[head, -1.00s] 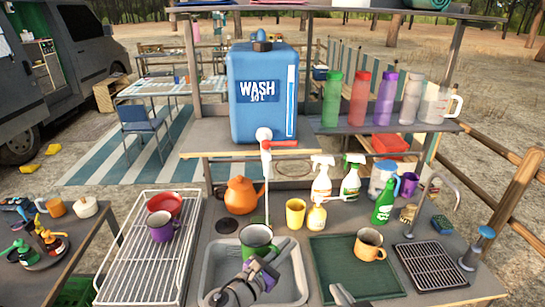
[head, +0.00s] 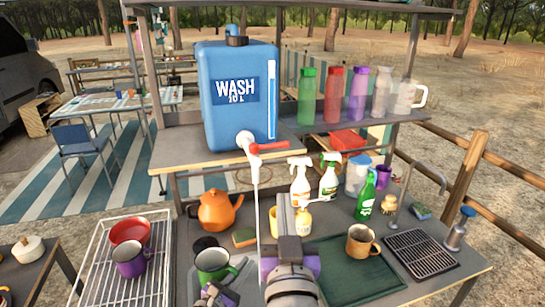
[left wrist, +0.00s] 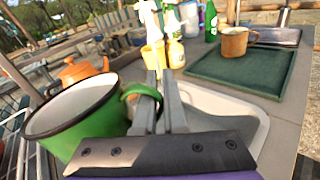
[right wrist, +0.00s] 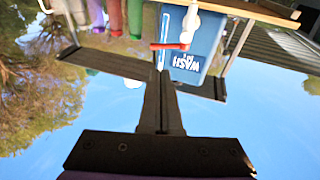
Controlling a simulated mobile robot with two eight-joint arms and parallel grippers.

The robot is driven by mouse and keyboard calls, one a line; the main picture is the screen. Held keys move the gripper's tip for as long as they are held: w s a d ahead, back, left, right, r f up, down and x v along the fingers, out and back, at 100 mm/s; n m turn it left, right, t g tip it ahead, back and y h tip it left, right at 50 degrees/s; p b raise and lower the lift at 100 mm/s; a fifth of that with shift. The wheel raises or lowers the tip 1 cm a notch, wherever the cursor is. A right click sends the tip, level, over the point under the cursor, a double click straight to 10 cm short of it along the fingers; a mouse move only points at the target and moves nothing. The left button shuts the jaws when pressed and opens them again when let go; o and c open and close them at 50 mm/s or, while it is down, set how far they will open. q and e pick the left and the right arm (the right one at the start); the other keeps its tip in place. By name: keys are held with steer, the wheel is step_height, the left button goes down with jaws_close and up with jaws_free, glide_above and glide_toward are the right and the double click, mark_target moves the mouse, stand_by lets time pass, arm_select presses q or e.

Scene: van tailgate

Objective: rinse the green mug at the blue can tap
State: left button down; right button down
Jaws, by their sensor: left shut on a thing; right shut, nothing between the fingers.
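The green mug (head: 213,262) is at the sink, open side up. My left gripper (head: 216,291) is shut on its handle, also seen in the left wrist view (left wrist: 133,89). The blue can (head: 237,98) stands on the shelf above. Its white tap (head: 245,140) has a red lever (head: 270,147) pointing right. A thin pale stream (head: 257,205) hangs from the tap and passes right of the mug in the head view. My right gripper (head: 286,203) is shut and empty, fingers up, below the lever. The tap (right wrist: 190,22) appears upside down in the right wrist view.
The sink (left wrist: 240,112) is partly hidden by my arms. A green mat (head: 345,265) with an orange mug (head: 361,241) lies right. A white rack (head: 98,262) with a red bowl (head: 130,229) and purple mug (head: 131,260) is left. An orange kettle (head: 215,210) and spray bottles (head: 300,180) stand behind.

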mark_target(280, 146)
steer(key=w+r, duration=0.1)
steer(key=w, duration=0.3)
steer(key=w+p, duration=0.1)
steer(key=w, duration=0.4)
steer(key=w+r, duration=0.1)
steer(key=w, duration=0.3)
steer(key=shift+w+a+r, duration=0.3)
steer(key=shift+r, duration=0.05)
steer(key=shift+w+d+r+p, duration=0.1)
steer(key=shift+w+d+p, duration=0.15)
steer(key=shift+w, duration=0.2)
steer(key=shift+w+d+p, duration=0.15)
steer(key=shift+w+p, duration=0.15)
steer(key=shift+w, duration=0.15)
steer(key=shift+d, duration=0.1)
